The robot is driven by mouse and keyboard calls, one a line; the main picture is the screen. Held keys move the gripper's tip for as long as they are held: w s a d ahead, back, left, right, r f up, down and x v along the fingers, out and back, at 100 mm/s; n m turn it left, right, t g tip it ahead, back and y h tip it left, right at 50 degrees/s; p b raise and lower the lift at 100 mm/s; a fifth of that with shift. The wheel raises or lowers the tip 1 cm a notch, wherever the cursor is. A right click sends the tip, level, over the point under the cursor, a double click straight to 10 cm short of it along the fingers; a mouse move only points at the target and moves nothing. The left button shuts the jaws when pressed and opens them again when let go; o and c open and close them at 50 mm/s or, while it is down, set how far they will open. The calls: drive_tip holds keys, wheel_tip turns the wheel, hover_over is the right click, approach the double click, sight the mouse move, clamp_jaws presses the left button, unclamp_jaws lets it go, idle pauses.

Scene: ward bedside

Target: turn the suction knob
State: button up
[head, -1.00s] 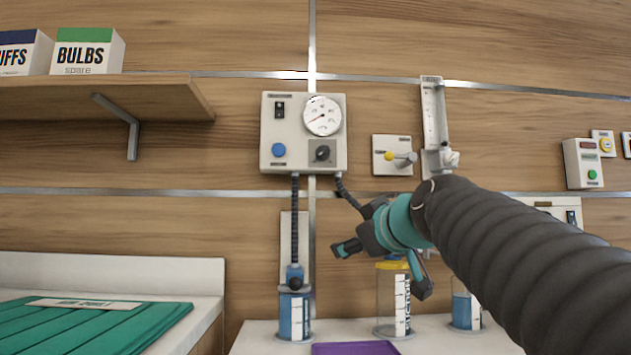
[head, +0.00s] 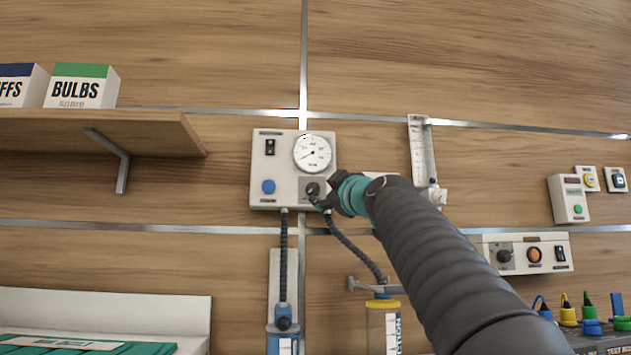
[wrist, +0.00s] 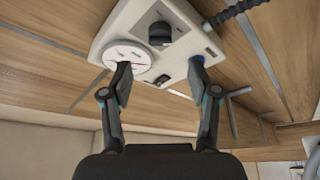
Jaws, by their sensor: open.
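The suction panel (head: 262,150) is a pale box on the wood wall with a round gauge (head: 312,153), a blue button (head: 268,187), a rocker switch (head: 270,147) and a dark knob (head: 312,187) at lower right. My gripper (head: 326,197) is at the panel's lower right corner, close by the knob and partly covering that area. In the wrist view the open fingers (wrist: 160,68) are spread and empty. The black knob (wrist: 160,33) appears above the fingertips, between them sideways, with no visible contact. The left finger overlaps the gauge (wrist: 127,55).
A dark hose (head: 350,247) hangs from the panel close under my gripper, to a yellow-lidded jar (head: 383,320). A flowmeter (head: 420,150) is to the right. A shelf (head: 120,120) with boxes is at left. Another control box (head: 520,252) is at lower right.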

sight(314, 188)
drive_tip(key=p+x, duration=0.3)
drive_tip(key=x, duration=0.3)
drive_tip(key=shift+r, duration=0.15)
drive_tip(key=shift+w+a+p, duration=0.2)
drive_tip(key=shift+w+p, duration=0.2)
drive_tip(key=shift+w, duration=0.3)
drive_tip(key=c, duration=1.2)
drive_tip(key=shift+o, duration=0.2)
